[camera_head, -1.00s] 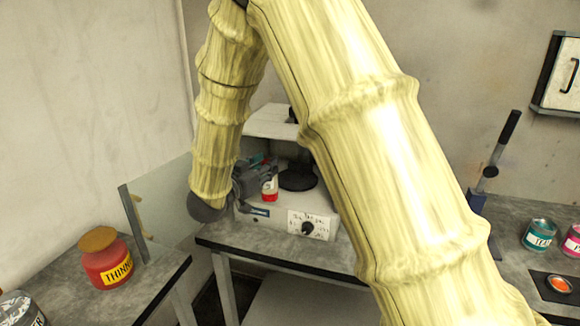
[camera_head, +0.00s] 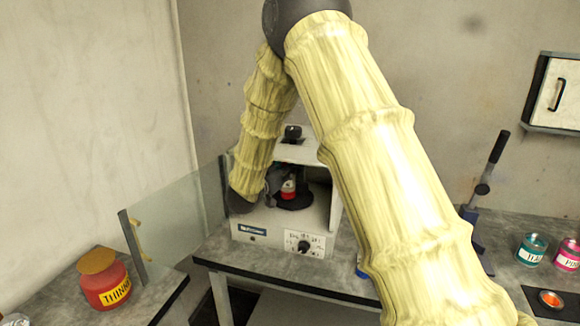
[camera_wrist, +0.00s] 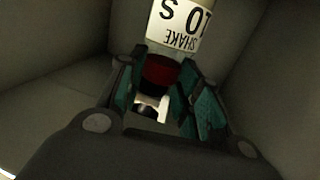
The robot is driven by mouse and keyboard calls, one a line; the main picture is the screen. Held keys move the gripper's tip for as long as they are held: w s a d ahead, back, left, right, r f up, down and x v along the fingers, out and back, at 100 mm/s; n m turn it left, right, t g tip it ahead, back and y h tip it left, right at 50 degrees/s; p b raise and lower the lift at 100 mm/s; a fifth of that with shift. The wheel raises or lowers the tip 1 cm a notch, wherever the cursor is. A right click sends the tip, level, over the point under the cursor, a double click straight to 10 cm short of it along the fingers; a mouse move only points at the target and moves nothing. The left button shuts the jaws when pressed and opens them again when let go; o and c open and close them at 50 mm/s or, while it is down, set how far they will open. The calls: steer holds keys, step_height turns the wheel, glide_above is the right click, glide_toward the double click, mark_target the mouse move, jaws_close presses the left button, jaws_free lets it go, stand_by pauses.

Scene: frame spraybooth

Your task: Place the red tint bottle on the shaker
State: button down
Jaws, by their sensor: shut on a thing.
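The shaker (camera_head: 270,225) is a pale box machine with an open bay, a front dial and a dark round plate (camera_head: 297,203) inside. The small red tint bottle (camera_head: 288,187) is inside the bay, upright or nearly so, over the plate. I cannot tell whether it touches the plate. My gripper (camera_head: 273,183) reaches in from the left and is shut on the bottle. In the wrist view, the red bottle (camera_wrist: 160,72) sits between the teal-padded fingers (camera_wrist: 157,98), with an upside-down "SHAKE 10 S" label (camera_wrist: 180,25) just above.
The shaker stands on a grey bench. Its walls and top surround the gripper closely. A clear panel (camera_head: 180,195) and a red thinner jar (camera_head: 104,284) are at left. A blue lever press (camera_head: 478,200) and teal (camera_head: 532,249) and pink (camera_head: 567,254) jars are at right.

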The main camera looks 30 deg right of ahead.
steer(key=x, duration=0.2)
steer(key=f+p+x, duration=0.1)
steer(key=x, duration=0.1)
steer(key=shift+s+p, duration=0.1)
steer(key=shift+p, duration=0.2)
steer(key=shift+a+f, duration=0.1)
steer(key=shift+f, duration=0.1)
steer(key=c, duration=1)
jaws_free()
steer(key=shift+f, duration=0.1)
steer(key=shift+a, duration=0.1)
steer(key=b+v, duration=0.4)
steer(key=v, duration=0.8)
